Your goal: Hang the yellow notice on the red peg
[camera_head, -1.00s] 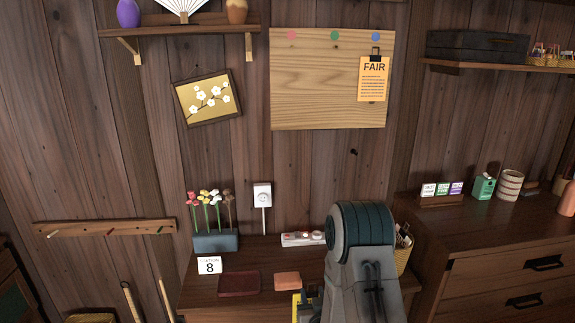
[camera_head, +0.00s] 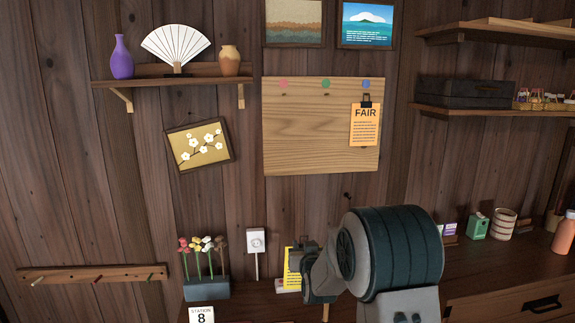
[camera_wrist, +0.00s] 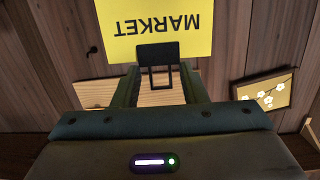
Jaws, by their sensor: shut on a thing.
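The yellow notice (camera_head: 289,270) shows as a narrow strip low in the head view, beside my gripper (camera_head: 303,258) and partly hidden by it. In the wrist view, my gripper (camera_wrist: 160,80) is shut on the black clip (camera_wrist: 158,52) of the notice, and the notice (camera_wrist: 165,14) reads MARKET upside down. The wooden board (camera_head: 320,140) is above, with a red dot (camera_head: 283,84) at its upper left; a peg there is too small to make out. A separate wall rail (camera_head: 130,273) also carries a red peg (camera_head: 97,279).
An orange FAIR notice (camera_head: 364,127) hangs under the blue dot (camera_head: 366,84). The green dot (camera_head: 325,84) is between red and blue. A flower picture (camera_head: 198,145) and a shelf (camera_head: 170,81) are left of the board. A flower box (camera_head: 207,288) is below. The board's left part is bare.

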